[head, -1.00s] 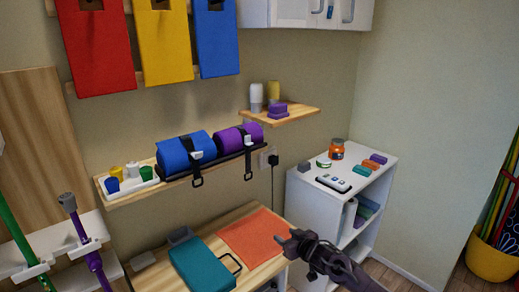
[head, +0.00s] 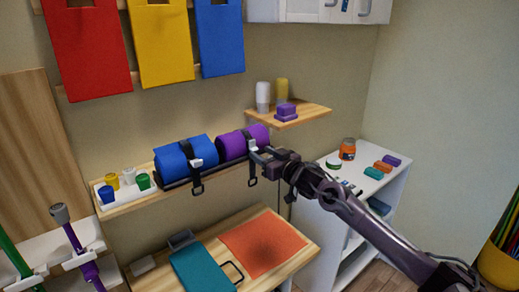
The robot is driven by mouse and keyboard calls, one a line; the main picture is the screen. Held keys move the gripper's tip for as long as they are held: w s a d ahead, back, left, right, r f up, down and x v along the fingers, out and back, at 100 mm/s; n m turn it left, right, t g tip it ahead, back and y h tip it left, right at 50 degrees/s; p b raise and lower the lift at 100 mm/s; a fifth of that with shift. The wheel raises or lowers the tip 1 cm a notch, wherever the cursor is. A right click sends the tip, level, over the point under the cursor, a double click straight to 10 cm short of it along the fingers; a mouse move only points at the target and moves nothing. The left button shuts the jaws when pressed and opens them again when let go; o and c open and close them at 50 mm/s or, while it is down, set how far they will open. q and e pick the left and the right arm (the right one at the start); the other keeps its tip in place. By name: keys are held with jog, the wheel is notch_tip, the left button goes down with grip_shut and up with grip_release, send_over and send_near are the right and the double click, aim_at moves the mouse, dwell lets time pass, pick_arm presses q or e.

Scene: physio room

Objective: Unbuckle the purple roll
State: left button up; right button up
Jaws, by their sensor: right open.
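The purple roll (head: 231,146) lies on the wall shelf, to the right of a blue roll (head: 181,155). A black strap with a pale buckle (head: 251,145) goes around its right part, and a strap end with a black loop hangs below the shelf edge. My right gripper (head: 262,155) is open at the front of the purple roll, close to the buckle and strap. I cannot tell whether its fingers touch the buckle. The blue roll has its own strap and buckle (head: 196,163). My left gripper is not in view.
A white tray of small cups (head: 126,190) stands at the shelf's left end. A small shelf (head: 312,114) with bottles and purple blocks is above right. Below is a wooden bench (head: 215,235) with an orange mat (head: 263,246) and a teal case (head: 203,270).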

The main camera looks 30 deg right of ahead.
aim_at(254, 145)
jog(key=shift+w+a+r+p, duration=0.1)
jog(key=shift+w+p, duration=0.2)
jog(key=shift+w, duration=0.85)
